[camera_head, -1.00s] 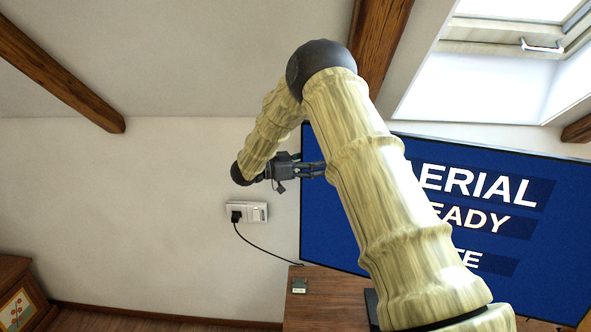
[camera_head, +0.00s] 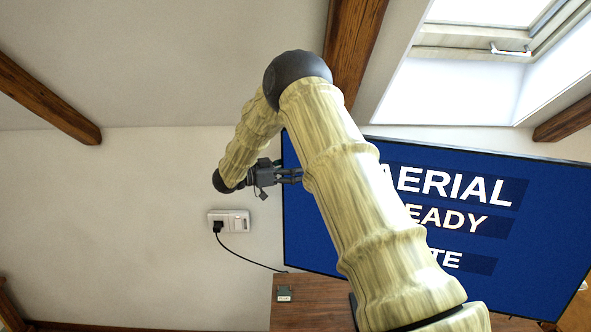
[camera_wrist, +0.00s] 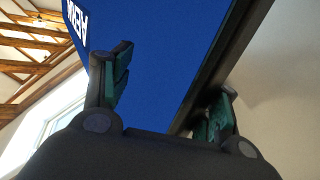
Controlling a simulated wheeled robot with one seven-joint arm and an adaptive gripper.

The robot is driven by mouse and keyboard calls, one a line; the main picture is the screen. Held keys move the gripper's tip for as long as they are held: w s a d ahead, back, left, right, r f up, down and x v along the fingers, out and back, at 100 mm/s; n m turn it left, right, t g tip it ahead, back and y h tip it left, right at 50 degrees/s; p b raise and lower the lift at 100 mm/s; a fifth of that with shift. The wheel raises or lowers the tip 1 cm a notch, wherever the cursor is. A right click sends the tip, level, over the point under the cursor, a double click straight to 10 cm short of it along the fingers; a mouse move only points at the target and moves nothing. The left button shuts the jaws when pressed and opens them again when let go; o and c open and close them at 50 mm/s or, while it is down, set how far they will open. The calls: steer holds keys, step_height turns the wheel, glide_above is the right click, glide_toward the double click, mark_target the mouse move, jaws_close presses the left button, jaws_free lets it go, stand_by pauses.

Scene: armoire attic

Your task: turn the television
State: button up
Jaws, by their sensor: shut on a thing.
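The television (camera_head: 330,240) is a wide flat screen, blue with white lettering, on the right in the head view. It stands over a brown wooden cabinet and my arm hides part of it. My gripper (camera_head: 292,175) is at the screen's left edge. In the wrist view the television (camera_wrist: 165,75) runs between the two fingers of my gripper (camera_wrist: 165,95), one on the screen side and one on the back side. The gripper is shut on the television's edge.
A wall socket (camera_head: 229,223) with a black plug and cable is on the wall left of the television. A skylight (camera_head: 470,60) and wooden beams (camera_head: 45,100) are above.

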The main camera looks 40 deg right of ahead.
steer(key=v, duration=1.1)
steer(key=shift+w+a, duration=0.2)
steer(key=shift+a, duration=0.15)
steer(key=shift+w, duration=0.1)
